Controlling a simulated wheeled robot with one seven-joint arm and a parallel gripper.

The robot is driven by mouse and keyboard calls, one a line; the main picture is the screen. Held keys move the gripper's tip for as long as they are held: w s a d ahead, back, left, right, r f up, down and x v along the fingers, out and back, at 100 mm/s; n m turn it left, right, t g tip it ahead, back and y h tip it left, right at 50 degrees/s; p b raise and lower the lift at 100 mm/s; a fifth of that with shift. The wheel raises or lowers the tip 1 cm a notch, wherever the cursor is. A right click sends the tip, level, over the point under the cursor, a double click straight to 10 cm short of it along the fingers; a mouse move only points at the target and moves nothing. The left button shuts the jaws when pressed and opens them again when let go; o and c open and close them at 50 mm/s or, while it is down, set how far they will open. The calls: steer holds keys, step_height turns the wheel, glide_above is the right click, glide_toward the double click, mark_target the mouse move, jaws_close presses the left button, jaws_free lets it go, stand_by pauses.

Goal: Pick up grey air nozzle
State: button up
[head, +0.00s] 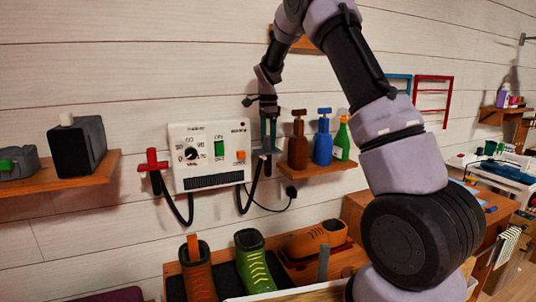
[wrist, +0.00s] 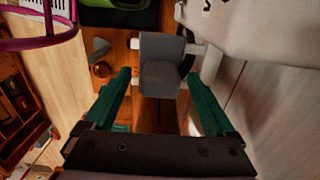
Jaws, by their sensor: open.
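The grey air nozzle (head: 266,152) is at the right side of a white wall-mounted control box (head: 208,154), with a black hose hanging below it. My gripper (head: 268,142) is directly above it, pointing down. In the wrist view the grey nozzle (wrist: 162,72) shows as a dark grey block between the tips of the green fingers (wrist: 159,78). The fingers are open, with a visible gap on each side of the nozzle. In the head view the fingers partly overlap the nozzle, so contact there is hard to judge.
A red nozzle (head: 152,163) is at the box's left side. Just right of my gripper, brown (head: 298,146), blue (head: 323,146) and green (head: 342,142) bottles stand on a small wooden shelf (head: 318,168). Boots (head: 254,262) stand below. A shelf with a black box (head: 78,147) is at left.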

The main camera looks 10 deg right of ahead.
steer(key=shift+c, duration=0.3)
jaws_close()
